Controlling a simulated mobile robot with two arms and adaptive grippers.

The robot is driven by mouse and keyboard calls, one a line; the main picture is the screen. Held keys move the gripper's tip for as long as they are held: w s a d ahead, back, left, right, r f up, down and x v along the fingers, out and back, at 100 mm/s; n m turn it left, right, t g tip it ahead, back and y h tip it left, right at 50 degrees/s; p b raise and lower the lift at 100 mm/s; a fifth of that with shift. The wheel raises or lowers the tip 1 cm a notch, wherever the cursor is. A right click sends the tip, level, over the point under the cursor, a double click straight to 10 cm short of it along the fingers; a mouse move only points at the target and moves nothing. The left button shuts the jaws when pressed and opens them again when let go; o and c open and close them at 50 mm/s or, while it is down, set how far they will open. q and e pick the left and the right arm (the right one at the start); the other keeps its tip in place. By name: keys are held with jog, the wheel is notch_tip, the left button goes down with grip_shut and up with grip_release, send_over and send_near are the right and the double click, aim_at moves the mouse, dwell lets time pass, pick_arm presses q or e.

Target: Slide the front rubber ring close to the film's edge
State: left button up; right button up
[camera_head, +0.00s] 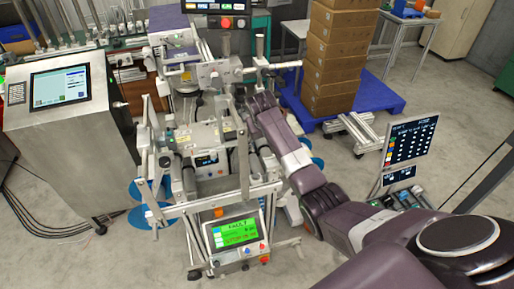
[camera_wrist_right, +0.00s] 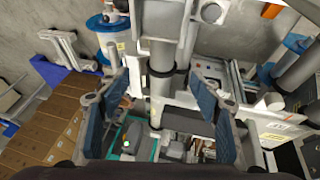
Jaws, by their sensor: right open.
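My right gripper (camera_wrist_right: 162,92) is open, with its two dark blue finger pads spread to either side of a grey roller (camera_wrist_right: 162,58) in the right wrist view. A thin dark band (camera_wrist_right: 168,73), which looks like a rubber ring, goes around this roller between the fingers; neither pad visibly touches it. In the head view my right arm reaches in from the lower right to the film machine (camera_head: 208,140), where its end (camera_head: 258,102) is at the machine's right side. The film's edge cannot be made out clearly. My left gripper is not in view.
A steel console (camera_head: 68,140) is at left. Stacked cartons (camera_head: 340,55) stand on a blue pallet (camera_head: 385,102) behind my arm. Machine posts and rails crowd the gripper.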

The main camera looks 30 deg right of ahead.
aim_at(264, 148)
jog(key=shift+w+f, duration=0.1)
jog(key=shift+w, duration=0.25)
jog(key=shift+w+f, duration=0.1)
jog(key=shift+w, duration=0.15)
jog(key=shift+w+d+f, duration=0.15)
jog(key=shift+f, duration=0.4)
jog(key=x, duration=0.5)
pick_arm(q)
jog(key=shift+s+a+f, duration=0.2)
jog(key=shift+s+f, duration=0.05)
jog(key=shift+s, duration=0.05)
pick_arm(e)
jog(key=shift+w+d+f, duration=0.15)
jog(key=shift+f, duration=0.4)
jog(key=shift+c, duration=0.6)
